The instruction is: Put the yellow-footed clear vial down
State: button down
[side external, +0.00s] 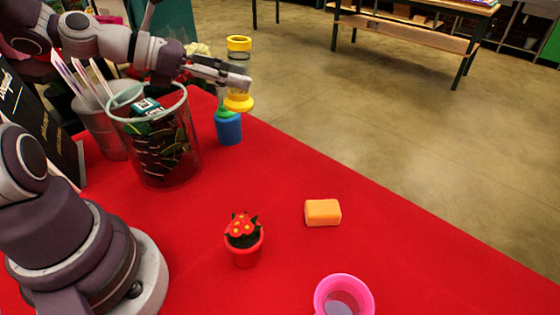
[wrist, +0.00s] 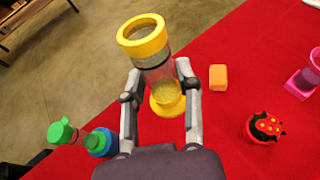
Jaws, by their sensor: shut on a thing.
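The yellow-footed clear vial (side external: 239,66) has a yellow rim on top, a clear body and a yellow foot. My gripper (side external: 248,82) is shut on its body and holds it upright in the air, near the far edge of the red table. In the wrist view the vial (wrist: 155,62) stands between the two fingers of my gripper (wrist: 160,85). Its foot appears above the red cloth (side external: 180,235), but the exact gap is hard to tell.
A blue and green bottle (side external: 229,128) stands just below the vial in the side view. A clear bin (side external: 165,150) stands left of it. An orange block (side external: 322,212), a red potted plant (side external: 244,240) and a pink cup (side external: 343,296) stand nearer. Cloth between them is bare.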

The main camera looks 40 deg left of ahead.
jog(key=shift+t+h, duration=0.3)
jog(key=shift+t, duration=0.2)
notch_tip(320, 180, down, 19)
jog(key=shift+r, duration=0.1)
dwell(0.3)
jog(key=c, duration=0.8)
grip_release()
jog(key=v, duration=0.7)
jog(key=shift+s+a, duration=0.1)
jog(key=shift+s, duration=0.2)
